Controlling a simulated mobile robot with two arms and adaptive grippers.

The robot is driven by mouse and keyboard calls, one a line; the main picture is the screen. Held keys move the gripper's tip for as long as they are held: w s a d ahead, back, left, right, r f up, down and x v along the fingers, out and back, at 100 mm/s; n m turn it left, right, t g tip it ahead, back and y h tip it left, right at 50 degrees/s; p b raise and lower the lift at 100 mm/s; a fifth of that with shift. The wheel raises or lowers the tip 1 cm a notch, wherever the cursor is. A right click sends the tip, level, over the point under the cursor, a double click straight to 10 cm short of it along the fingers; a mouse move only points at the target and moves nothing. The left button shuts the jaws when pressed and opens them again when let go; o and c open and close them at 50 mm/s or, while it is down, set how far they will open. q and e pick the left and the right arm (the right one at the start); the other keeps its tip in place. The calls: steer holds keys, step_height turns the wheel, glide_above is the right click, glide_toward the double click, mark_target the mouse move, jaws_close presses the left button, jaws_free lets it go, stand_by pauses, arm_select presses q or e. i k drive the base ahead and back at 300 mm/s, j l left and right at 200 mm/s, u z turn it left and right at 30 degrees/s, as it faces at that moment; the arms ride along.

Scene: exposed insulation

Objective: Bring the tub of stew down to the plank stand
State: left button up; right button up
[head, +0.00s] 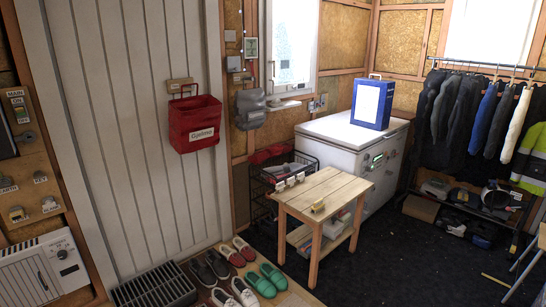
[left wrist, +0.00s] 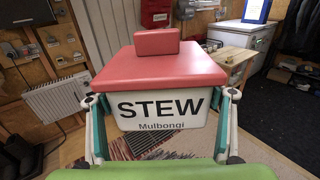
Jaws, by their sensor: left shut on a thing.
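The tub of stew (left wrist: 165,108) is white with a red lid (left wrist: 160,65) and a block-shaped red handle, and its front label reads "STEW Mulbongi". It fills the middle of the left wrist view and looks upright. My left gripper (left wrist: 160,98) has a finger on each side of the tub and is shut on it. The tub and both grippers are outside the head view. The plank stand (head: 322,187) is a low wooden table with a slatted top and lower shelf, beside the white chest; it also shows behind the tub in the left wrist view (left wrist: 232,57).
Several shoes (head: 240,280) and a dark grate (head: 152,290) lie in front of the door.

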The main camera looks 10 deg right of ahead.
mark_target(325, 192)
steer(key=i+l+z, duration=0.25)
steer(key=i+z, duration=0.7)
steer(key=i+j+z, duration=0.15)
steer(key=i+z, duration=0.3)
steer(key=i, duration=0.15)
steer(key=i+l, duration=0.1)
steer(key=i, duration=1.4)
steer(key=i+u, duration=0.3)
steer(key=i+l+u, duration=0.3)
steer(key=i, duration=0.15)
steer(key=i+l+u, duration=0.3)
steer(key=i+j, duration=0.1)
